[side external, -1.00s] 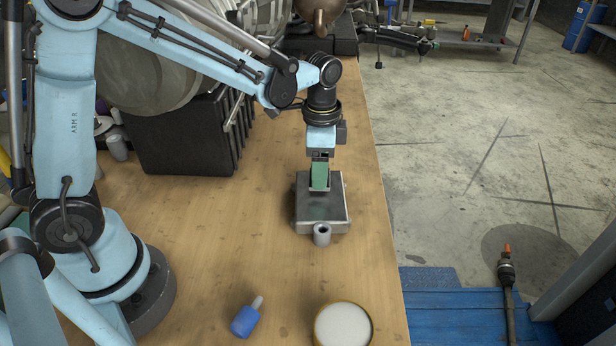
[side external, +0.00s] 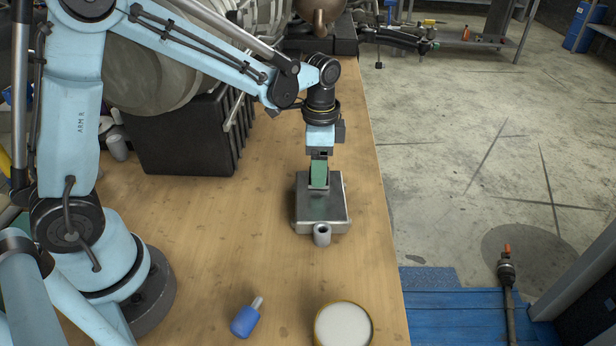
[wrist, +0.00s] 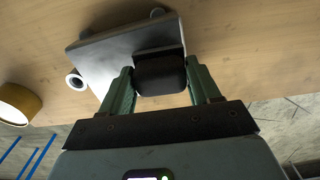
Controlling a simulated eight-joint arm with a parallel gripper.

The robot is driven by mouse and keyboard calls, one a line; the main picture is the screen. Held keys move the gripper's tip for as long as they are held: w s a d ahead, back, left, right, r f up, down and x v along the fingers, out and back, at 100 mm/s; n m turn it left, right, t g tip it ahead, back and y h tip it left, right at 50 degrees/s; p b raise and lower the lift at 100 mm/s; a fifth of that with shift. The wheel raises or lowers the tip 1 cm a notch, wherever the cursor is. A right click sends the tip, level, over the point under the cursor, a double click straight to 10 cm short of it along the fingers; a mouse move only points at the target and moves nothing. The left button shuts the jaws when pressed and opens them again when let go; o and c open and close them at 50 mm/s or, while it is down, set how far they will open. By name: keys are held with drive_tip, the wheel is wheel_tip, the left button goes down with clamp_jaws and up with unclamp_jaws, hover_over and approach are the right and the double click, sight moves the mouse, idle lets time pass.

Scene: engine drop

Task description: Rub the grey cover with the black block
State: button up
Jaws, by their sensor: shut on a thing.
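The grey cover (side external: 335,208), a flat metallic box-like part with short round tubes on its edges, lies on the wooden bench. In the wrist view its plate (wrist: 100,60) shows beneath the block. My gripper (side external: 319,186) points down over the cover's far half, its green fingers low at the top face. The black block (wrist: 160,74) is between both fingers (wrist: 160,66) in the wrist view, and my gripper is shut on it. The block seems to be at the cover's top surface, but contact cannot be told for sure. In the side view the finger mostly hides the block.
A black ribbed box (side external: 185,135) is behind left. The bench's right edge (side external: 385,200) is close to the cover. Bare wood lies left of the cover.

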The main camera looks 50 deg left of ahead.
drive_tip(key=shift+d+f, duration=0.1)
drive_tip(key=shift+s+d+f, duration=0.1)
drive_tip(key=shift+s+d, duration=1.45)
drive_tip(key=shift+d, duration=0.15)
drive_tip(key=shift+r, duration=0.5)
drive_tip(key=shift+s+d, duration=0.55)
drive_tip(key=shift+d, duration=0.1)
drive_tip(key=shift+f, duration=0.45)
drive_tip(key=shift+r, duration=0.15)
